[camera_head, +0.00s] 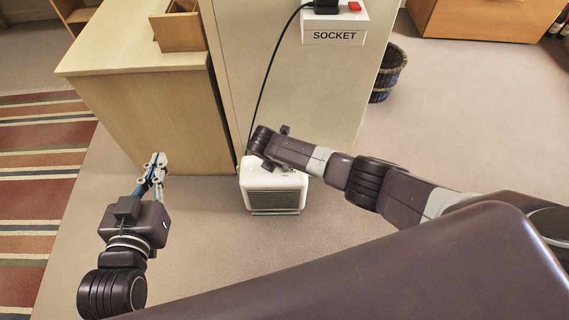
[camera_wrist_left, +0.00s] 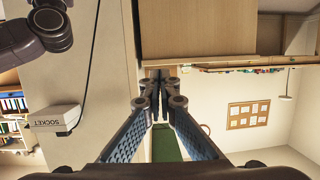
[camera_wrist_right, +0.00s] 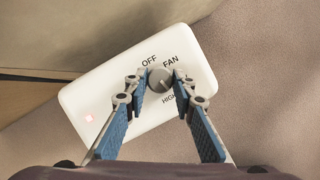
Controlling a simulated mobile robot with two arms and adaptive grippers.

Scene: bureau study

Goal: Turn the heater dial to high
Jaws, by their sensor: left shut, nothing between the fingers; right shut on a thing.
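The white heater (camera_head: 274,182) stands on the carpet with its dark grille facing forward. In the right wrist view its top face (camera_wrist_right: 120,90) shows a round grey dial (camera_wrist_right: 158,80) with the labels OFF, FAN and a partly covered HIGH. My right gripper (camera_wrist_right: 158,79) is shut on the dial from above; I cannot tell exactly where the dial's mark points. In the head view its fingers are hidden behind my right wrist. My left gripper (camera_head: 157,160) is shut and empty, left of the heater and apart from it; it also shows in the left wrist view (camera_wrist_left: 160,76).
A small light (camera_wrist_right: 89,118) glows pinkish red on the heater. A black cord (camera_head: 264,88) runs up to the socket (camera_head: 334,22), which has a red switch (camera_head: 354,6). A wooden desk (camera_head: 150,110) stands left of the heater, a panel behind it. A basket (camera_head: 389,72) stands right.

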